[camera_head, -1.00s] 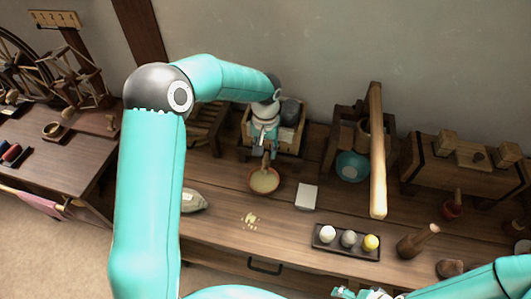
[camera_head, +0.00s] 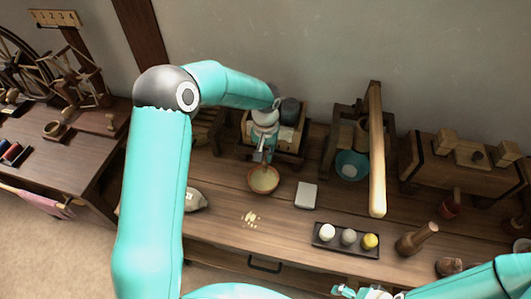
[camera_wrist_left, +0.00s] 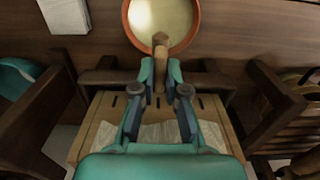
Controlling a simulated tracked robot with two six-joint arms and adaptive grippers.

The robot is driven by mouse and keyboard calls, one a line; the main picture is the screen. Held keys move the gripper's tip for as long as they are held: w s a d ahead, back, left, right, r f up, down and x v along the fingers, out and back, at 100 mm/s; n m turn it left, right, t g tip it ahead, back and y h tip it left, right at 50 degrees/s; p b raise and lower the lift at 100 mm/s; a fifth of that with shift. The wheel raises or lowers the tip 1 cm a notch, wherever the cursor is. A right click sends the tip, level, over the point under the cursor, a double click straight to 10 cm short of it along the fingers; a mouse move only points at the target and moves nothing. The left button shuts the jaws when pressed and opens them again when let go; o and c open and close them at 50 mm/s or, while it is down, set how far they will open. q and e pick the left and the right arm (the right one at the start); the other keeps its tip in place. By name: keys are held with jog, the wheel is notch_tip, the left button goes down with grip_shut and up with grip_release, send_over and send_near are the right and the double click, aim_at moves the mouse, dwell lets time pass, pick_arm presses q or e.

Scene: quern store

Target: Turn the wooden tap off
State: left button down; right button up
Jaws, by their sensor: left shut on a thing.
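The wooden tap (camera_wrist_left: 160,43) sticks out from the front of a wooden box (camera_wrist_left: 100,112) in the left wrist view, its end above a bowl of pale liquid (camera_wrist_left: 165,18). The bowl also shows in the head view (camera_head: 263,181), on the bench below the box. My left gripper (camera_wrist_left: 160,72) is shut on the tap, one finger on each side. In the head view my left gripper (camera_head: 264,152) is in front of the box and hides most of the tap. My right gripper (camera_head: 361,292) is at the bottom edge, partly cut off, its jaws unclear.
A white block (camera_head: 306,195) lies right of the bowl. A dark tray (camera_head: 325,243) holds three balls. A tall wooden post (camera_head: 377,150) rises to the right. Pale crumbs (camera_head: 251,217) and a small sack (camera_head: 194,200) lie on the bench front.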

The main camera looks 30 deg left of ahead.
pick_arm(q)
jog(key=shift+m, duration=0.4)
jog(key=m+b, duration=0.1)
jog(key=m, duration=0.2)
jog(key=m+b, duration=0.1)
jog(key=m, duration=0.9)
jog(key=shift+m, duration=2.1)
jog(key=c, duration=1.2)
grip_release()
jog(key=shift+r, duration=0.1)
